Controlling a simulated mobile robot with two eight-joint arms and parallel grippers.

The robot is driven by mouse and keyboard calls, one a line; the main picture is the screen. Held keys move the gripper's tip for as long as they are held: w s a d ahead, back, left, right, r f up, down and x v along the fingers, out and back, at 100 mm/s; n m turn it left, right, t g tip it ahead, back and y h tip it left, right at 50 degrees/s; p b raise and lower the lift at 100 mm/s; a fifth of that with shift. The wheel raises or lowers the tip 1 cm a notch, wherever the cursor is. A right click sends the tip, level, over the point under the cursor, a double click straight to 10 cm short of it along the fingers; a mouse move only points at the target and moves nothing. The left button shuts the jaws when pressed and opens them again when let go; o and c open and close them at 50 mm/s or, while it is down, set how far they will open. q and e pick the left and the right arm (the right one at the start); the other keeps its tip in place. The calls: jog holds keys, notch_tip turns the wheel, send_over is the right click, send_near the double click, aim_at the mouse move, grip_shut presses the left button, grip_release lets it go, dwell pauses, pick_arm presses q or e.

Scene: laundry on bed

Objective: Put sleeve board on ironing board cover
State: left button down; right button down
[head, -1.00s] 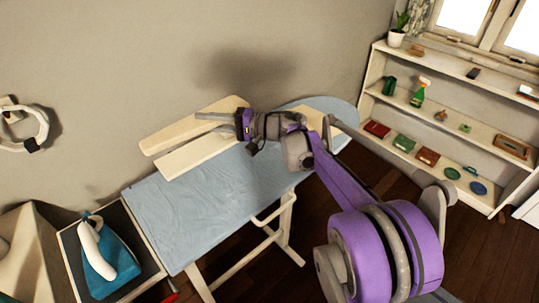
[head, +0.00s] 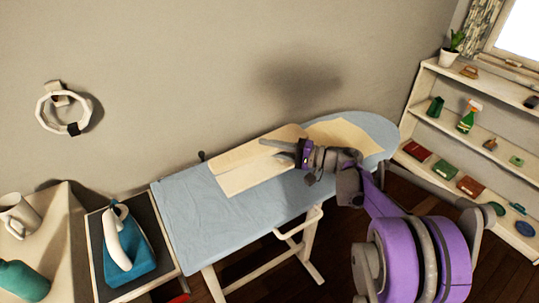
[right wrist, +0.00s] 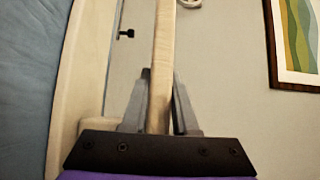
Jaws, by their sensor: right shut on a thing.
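The ironing board cover (head: 205,228) is light blue and stretched over the long ironing board along the wall. The sleeve board (head: 245,178) is pale cream wood with two long arms, and lies over the middle of the cover. Its lower arm appears close against the cover; I cannot tell whether it rests fully. My right gripper (head: 274,152) is shut on the sleeve board's upper arm. In the right wrist view that arm (right wrist: 163,50) stands between the fingers (right wrist: 160,98), with the cover (right wrist: 25,80) at the left. My left gripper is out of view.
A blue iron (head: 128,248) stands on a dark tray (head: 95,235) at the left end. A cream patch (head: 345,138) shows right of my gripper on the board. White shelves (head: 425,125) with small items stand at the right. The cover's left end is bare.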

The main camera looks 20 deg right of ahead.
jog(key=shift+f, duration=1.2)
jog(key=shift+f, duration=0.15)
jog(key=c, duration=0.7)
grip_release()
jog(key=shift+r, duration=0.25)
jog(key=v, duration=1.2)
jog(key=shift+f+b, duration=0.1)
jog(key=shift+b, duration=0.25)
